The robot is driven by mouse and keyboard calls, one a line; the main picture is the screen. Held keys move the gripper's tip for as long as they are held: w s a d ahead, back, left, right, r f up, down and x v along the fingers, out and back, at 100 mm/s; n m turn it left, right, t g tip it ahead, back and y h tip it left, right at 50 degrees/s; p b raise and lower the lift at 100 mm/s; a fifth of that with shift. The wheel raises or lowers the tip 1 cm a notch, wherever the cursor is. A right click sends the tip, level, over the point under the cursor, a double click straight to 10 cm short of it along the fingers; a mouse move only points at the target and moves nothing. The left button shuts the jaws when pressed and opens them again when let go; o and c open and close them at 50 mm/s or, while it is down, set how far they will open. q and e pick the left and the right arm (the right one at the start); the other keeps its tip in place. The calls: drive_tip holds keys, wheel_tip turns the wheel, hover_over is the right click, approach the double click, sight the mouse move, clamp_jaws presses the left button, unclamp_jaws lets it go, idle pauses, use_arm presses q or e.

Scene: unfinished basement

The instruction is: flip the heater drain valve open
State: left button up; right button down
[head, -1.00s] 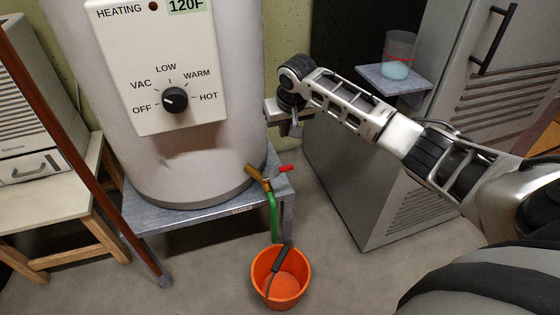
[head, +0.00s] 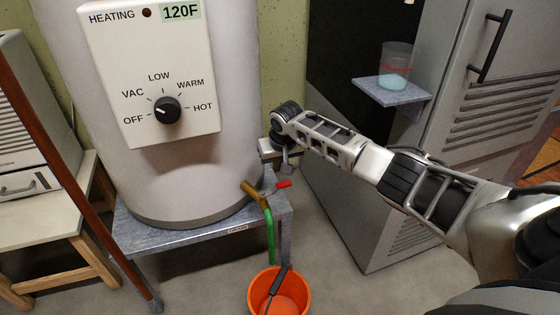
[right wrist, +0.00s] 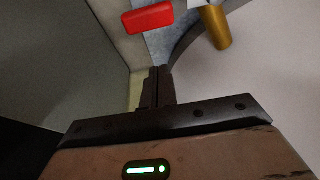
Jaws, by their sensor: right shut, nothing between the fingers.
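The drain valve (head: 252,191) is a brass spout low on the white water heater (head: 190,185). Its red lever (head: 284,184) sticks out to the right, across the spout. A green hose (head: 270,236) hangs down from the spout. My right gripper (head: 287,169) is shut and empty, pointing down just above the red lever, apparently apart from it. In the right wrist view the shut fingers (right wrist: 157,75) show below the red lever (right wrist: 148,18), with the brass spout (right wrist: 216,28) to the right. My left gripper is not in view.
The heater stands on a grey metal stand (head: 180,237). An orange bucket (head: 296,298) sits on the floor below the hose. A grey cabinet (head: 345,205) with a small shelf (head: 392,90) and a beaker (head: 397,62) stands right. A wooden table (head: 40,215) is left.

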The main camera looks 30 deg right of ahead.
sight(275, 189)
drive_tip(key=s, duration=0.2)
drive_tip(key=s+a, duration=0.1)
drive_tip(key=s, duration=0.1)
drive_tip(key=shift+p, duration=0.3)
